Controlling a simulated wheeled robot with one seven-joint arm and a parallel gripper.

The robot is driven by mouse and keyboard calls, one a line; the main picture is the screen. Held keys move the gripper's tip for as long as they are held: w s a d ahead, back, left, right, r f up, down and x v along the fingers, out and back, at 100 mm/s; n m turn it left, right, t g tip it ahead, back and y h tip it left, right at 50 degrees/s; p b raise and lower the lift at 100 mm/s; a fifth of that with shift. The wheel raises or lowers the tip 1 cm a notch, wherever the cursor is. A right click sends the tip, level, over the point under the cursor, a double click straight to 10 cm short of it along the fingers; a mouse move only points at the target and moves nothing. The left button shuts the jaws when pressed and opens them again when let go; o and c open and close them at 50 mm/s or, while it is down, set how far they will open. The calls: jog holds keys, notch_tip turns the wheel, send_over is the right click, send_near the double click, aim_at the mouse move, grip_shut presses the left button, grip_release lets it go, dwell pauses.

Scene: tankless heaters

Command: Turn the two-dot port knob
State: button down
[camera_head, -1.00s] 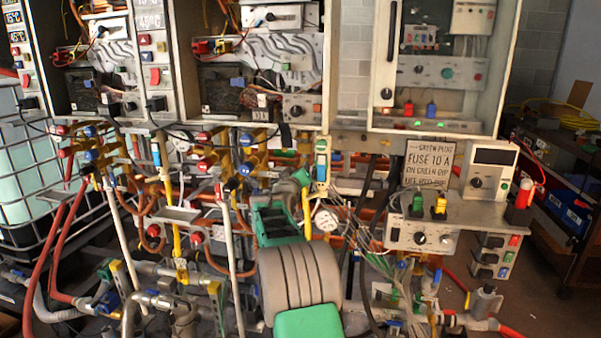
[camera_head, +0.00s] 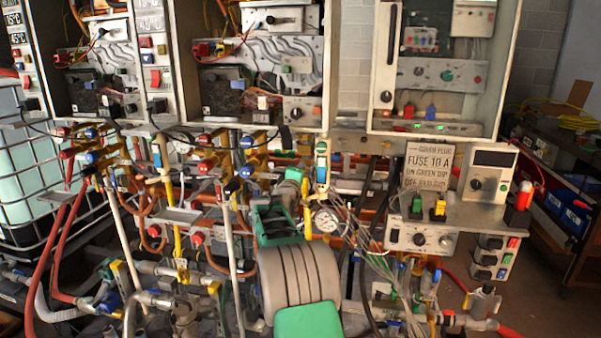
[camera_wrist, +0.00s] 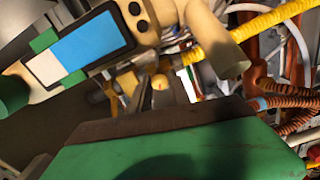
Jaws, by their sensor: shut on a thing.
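My gripper (camera_head: 270,206), with green and dark parts, reaches up into the pipework below the middle cabinet. In the wrist view its green body with a dark edge (camera_wrist: 160,140) fills the bottom. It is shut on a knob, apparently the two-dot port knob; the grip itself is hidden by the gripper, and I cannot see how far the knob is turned. Just beyond, the wrist view shows a beige fitting (camera_wrist: 143,18) with two dark dots, beside a blue-and-white panel (camera_wrist: 85,50).
A round gauge (camera_head: 326,219) and loose wires are close to the right of my gripper. A white pipe (camera_head: 232,260) stands to its left. A control box (camera_head: 422,236) and a fuse sign (camera_head: 430,165) are farther right. Pipes crowd the space.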

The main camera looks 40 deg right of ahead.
dwell(0.3)
jog(key=c, duration=1.2)
grip_release()
jog(key=b+v, duration=0.1)
jog(key=v, duration=0.6)
jog(key=shift+s+a, duration=0.25)
jog(key=shift+a, duration=0.1)
